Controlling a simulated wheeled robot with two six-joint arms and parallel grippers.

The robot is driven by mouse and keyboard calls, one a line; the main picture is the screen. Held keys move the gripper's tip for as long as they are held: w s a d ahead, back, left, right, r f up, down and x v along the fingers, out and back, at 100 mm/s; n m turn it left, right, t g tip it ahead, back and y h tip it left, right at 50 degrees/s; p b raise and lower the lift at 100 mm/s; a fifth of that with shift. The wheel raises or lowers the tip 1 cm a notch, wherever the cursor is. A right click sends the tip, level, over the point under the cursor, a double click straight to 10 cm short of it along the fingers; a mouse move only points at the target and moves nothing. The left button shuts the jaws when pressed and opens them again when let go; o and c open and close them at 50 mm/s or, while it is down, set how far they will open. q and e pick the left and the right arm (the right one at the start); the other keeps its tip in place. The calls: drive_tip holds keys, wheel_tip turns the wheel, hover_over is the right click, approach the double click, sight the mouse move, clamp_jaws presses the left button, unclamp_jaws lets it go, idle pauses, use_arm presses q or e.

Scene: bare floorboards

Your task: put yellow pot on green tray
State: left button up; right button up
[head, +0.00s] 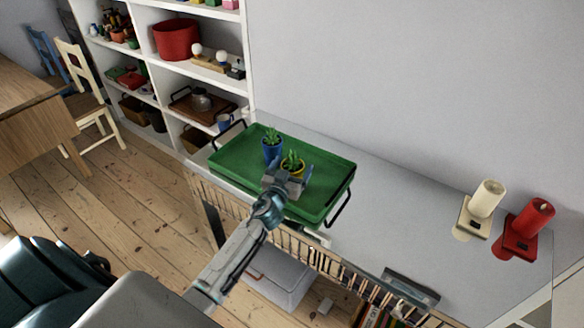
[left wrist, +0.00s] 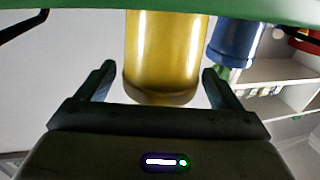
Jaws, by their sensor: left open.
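The yellow pot (head: 300,171) holds a small green plant and stands on the green tray (head: 326,165), to the right of a blue pot. My left gripper (head: 288,178) is at the pot's near side, with its jaws open. In the left wrist view, which looks upside down, the yellow pot (left wrist: 165,50) shows between the open fingers (left wrist: 158,88), with gaps on both sides. Its end at the top of the picture meets the green tray (left wrist: 90,14). My right gripper is not in view.
A blue pot (head: 271,152) with a plant stands on the tray, close left of the yellow pot. A cream candle (head: 487,198) and a red candle (head: 533,216) on holders are at the right. White shelves (head: 250,60) rise behind left. The surface between tray and candles is clear.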

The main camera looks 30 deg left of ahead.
use_arm(q)
drive_tip(key=shift+r, duration=0.15)
drive_tip(key=s+d+b, duration=0.1)
drive_tip(key=s+b, duration=0.2)
drive_tip(key=s, duration=0.8)
drive_tip(key=shift+s+d, duration=0.4)
